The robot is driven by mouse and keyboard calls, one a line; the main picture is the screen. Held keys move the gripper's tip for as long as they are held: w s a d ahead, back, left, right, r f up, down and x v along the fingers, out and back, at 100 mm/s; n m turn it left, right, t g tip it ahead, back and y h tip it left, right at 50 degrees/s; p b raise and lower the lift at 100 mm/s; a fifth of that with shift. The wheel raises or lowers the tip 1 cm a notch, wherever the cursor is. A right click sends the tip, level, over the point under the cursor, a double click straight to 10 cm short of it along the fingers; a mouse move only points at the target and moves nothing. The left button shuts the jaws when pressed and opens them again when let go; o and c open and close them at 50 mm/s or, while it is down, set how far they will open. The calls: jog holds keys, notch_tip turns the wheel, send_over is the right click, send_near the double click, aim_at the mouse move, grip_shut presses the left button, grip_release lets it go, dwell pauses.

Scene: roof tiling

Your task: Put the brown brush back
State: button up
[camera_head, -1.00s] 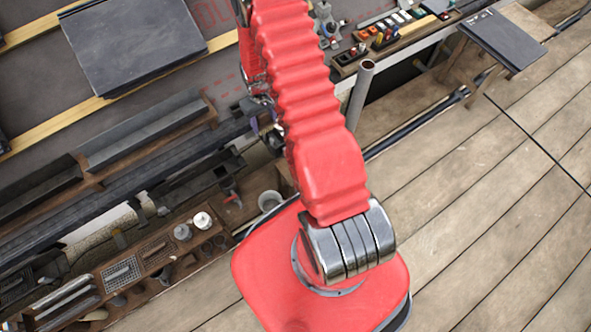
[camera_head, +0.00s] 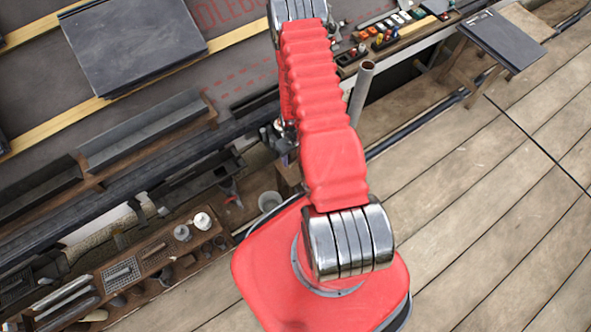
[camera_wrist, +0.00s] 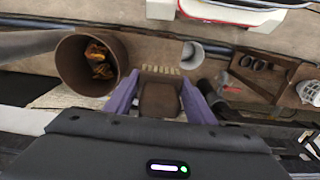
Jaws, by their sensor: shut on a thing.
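In the wrist view my gripper (camera_wrist: 161,84) has two purple fingers closed on the sides of the brown brush (camera_wrist: 159,101). The brush has a dark brown block, with a row of pale bristles at its far end. It is held above the work area. In the head view my red arm covers most of the gripper, and I cannot make out the brush there.
A round brown container (camera_wrist: 118,65) with orange-yellow scraps inside stands left of the brush. A pale grey cup (camera_wrist: 192,53) stands beyond it; the head view shows a grey cup (camera_head: 269,201) beside my base. A wooden tool rack (camera_head: 150,255) lies left, slates (camera_head: 130,40) upper left.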

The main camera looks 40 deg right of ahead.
jog(key=shift+f, duration=2.9)
jog(key=shift+f, duration=2.05)
jog(key=o, duration=1.1)
jog(key=shift+f, duration=0.1)
jog(key=shift+r, duration=6.1)
